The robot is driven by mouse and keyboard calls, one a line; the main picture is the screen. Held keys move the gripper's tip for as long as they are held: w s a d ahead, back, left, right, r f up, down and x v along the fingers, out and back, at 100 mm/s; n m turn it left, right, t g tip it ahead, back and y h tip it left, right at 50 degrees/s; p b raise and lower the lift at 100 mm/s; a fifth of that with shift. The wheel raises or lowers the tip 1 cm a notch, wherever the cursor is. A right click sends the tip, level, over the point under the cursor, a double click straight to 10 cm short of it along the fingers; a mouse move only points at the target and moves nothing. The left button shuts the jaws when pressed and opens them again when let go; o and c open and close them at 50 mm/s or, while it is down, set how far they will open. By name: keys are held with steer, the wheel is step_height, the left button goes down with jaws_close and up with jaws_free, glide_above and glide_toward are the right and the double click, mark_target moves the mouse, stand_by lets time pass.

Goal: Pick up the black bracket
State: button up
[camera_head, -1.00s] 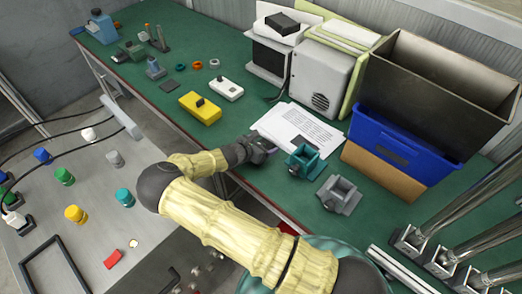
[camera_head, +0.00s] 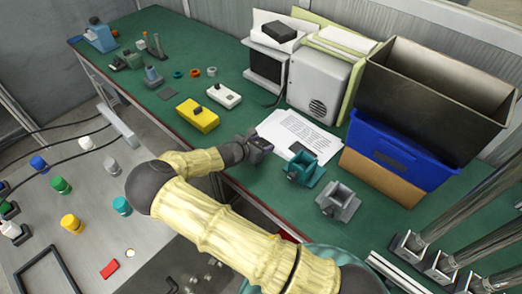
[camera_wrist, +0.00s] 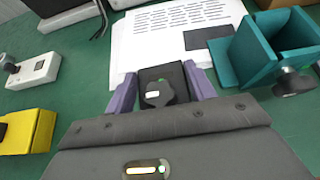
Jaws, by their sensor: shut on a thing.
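The black bracket (camera_wrist: 172,78), a dark block with a grey knob on its face, sits between the two purple fingers of my gripper (camera_wrist: 162,90) in the wrist view. The fingers are shut on its sides. In the head view my gripper (camera_head: 262,146) is low over the green bench, at the left edge of a printed white sheet. The bracket is mostly hidden by the gripper there. I cannot tell whether it touches the bench.
A teal bracket (camera_head: 304,169) and a grey one (camera_head: 338,200) stand to the right. A dark rectangle (camera_wrist: 208,38) lies on the paper (camera_wrist: 150,42). A yellow box (camera_head: 198,115) and white box (camera_head: 224,95) are left. A blue bin (camera_head: 396,152) stands behind right.

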step_height(320, 180, up, 6)
steer(key=shift+f, duration=0.1)
